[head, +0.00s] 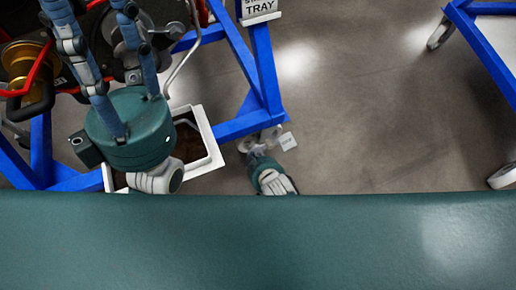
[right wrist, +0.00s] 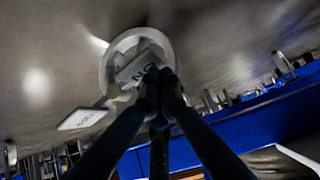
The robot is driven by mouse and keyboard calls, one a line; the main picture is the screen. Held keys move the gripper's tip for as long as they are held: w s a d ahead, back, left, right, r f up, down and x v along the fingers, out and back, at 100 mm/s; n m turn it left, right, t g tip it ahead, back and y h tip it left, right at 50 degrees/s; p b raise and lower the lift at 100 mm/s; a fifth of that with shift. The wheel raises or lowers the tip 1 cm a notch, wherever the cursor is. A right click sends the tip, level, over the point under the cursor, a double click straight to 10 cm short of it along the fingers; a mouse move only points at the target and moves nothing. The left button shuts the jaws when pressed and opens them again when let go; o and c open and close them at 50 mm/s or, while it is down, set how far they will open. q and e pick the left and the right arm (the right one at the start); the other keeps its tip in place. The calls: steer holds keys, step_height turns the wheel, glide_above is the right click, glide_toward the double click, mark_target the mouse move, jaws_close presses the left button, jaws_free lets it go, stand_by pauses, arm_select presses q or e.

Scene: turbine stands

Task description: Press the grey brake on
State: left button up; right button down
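The grey brake is on a caster (head: 262,140) at the foot of the blue stand in the head view. In the right wrist view, the round wheel (right wrist: 106,72) carries a grey pedal (right wrist: 133,68) marked ON and a pale plate (right wrist: 82,118) with lettering. My right gripper (right wrist: 158,78) has its fingertips together in front of the ON pedal, overlapping it; contact cannot be told. In the head view this gripper (head: 259,160) is low beside the caster. My left gripper (head: 91,8) is open, its spread fingers reaching up past the top edge.
The blue stand (head: 238,127) carries machinery at the upper left. A white-rimmed tray (head: 207,135) sits low in it, partly behind my left gripper. A TRAY sign (head: 261,8) is at the top. Another blue frame (head: 486,45) stands right; grey floor (head: 370,120) lies clear between.

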stand_by(0.4)
steer(key=v, duration=1.2)
steer(key=shift+w+d, duration=0.1)
